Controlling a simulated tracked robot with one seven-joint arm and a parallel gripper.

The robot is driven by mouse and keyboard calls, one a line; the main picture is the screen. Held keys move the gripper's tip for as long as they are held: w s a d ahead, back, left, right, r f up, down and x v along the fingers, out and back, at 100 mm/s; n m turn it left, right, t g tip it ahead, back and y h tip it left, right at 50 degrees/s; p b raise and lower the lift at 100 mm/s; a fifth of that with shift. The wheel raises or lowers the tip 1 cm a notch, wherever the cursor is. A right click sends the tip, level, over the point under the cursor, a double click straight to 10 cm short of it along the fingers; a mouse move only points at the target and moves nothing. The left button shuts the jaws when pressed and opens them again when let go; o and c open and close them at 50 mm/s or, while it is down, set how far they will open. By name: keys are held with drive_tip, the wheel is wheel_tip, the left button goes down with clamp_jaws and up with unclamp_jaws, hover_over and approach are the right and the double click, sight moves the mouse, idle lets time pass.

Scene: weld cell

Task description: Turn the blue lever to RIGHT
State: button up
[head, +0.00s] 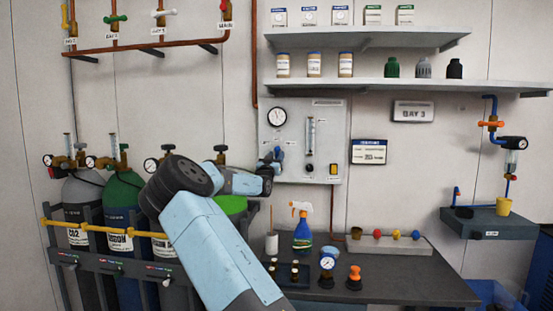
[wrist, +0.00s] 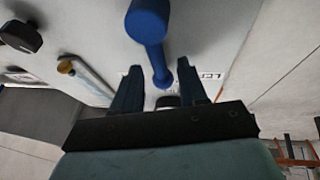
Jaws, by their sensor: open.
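The blue lever (wrist: 150,30) is large in the wrist view, with a thick round end at the top and a thinner shaft running down to a small knob. In the head view the blue lever (head: 278,152) shows small on the grey wall panel (head: 299,110), at its lower left. My gripper (wrist: 158,68) is open, one finger on each side of the lever's lower part. Gaps show between lever and fingers, so it is not gripped. A label starting with "LE" is partly hidden behind the right finger. In the head view my gripper partly covers the lever's surroundings.
The panel also carries a round gauge (head: 278,117), a flow tube (head: 310,134) and a switch box (head: 334,170). Gas cylinders (head: 122,190) stand at left. A bench (head: 400,286) below holds a spray bottle (head: 302,232) and small items. Shelves (head: 430,87) hang above.

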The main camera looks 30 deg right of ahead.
clamp_jaws()
idle(0.4)
drive_tip(key=shift+d, duration=0.25)
drive_tip(key=shift+a, duration=0.1)
